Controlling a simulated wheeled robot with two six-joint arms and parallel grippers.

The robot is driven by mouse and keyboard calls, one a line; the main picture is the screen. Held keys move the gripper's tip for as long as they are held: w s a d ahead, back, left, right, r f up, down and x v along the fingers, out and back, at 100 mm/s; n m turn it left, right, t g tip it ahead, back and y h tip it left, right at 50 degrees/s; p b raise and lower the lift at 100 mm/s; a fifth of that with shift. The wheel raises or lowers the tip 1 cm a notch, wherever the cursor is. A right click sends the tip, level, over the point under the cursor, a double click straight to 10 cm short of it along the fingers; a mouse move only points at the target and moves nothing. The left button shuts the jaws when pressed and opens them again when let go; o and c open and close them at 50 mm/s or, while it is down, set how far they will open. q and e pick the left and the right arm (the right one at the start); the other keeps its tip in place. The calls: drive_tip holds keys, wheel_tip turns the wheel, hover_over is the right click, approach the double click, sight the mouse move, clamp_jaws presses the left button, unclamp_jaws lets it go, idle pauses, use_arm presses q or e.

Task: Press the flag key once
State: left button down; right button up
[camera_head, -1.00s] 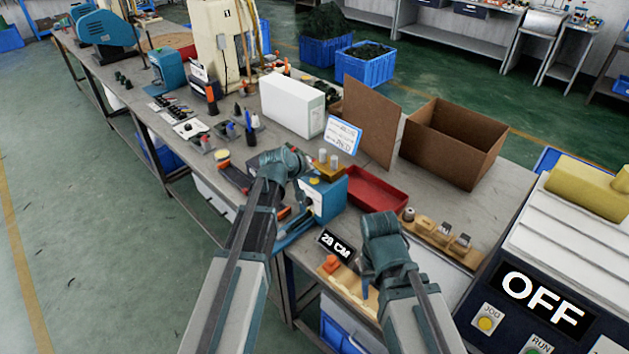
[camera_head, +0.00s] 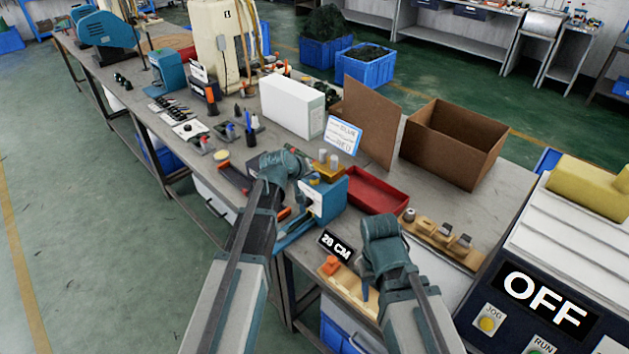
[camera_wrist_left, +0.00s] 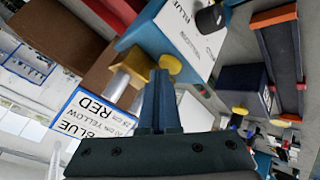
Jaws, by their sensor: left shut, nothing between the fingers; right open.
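A blue box-shaped device (camera_head: 331,193) stands near the table's front edge, with a white panel (camera_head: 312,201) on its side. My right gripper (camera_head: 366,290) is open, low beside a wooden board (camera_head: 345,285) with an orange part.
A yellow-brown block with grey pegs (camera_head: 327,168) and a blue-edged card (camera_head: 343,135) are beside the device. A red tray (camera_head: 375,190) and cardboard box (camera_head: 455,143) stand behind. A 28 CM sign (camera_head: 336,244) is in front. A machine panel reading OFF (camera_head: 540,300) is at right.

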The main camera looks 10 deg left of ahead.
sight(313, 183)
idle(0.3)
use_arm(q)
drive_tip(key=shift+r+p, duration=0.8)
drive_tip(key=shift+p, duration=0.05)
drive_tip(key=shift+r, duration=0.1)
wheel_tip(313, 183, up, 5)
drive_tip(key=p, duration=0.5)
idle(0.4)
drive_tip(key=s+d+f+m+g, duration=0.2)
drive_tip(key=s+d+f, duration=0.15)
drive_tip(key=s, duration=0.35)
drive_tip(key=s+d+f+m+g, duration=0.25)
drive_tip(key=s+d, duration=0.25)
drive_tip(key=s, duration=0.3)
drive_tip(key=s+m+g+y, duration=0.4)
drive_tip(key=s, duration=1.2)
drive_tip(key=shift+d+f+y, duration=0.35)
drive_tip(key=shift+d+y, duration=0.05)
drive_tip(key=shift+d, duration=0.05)
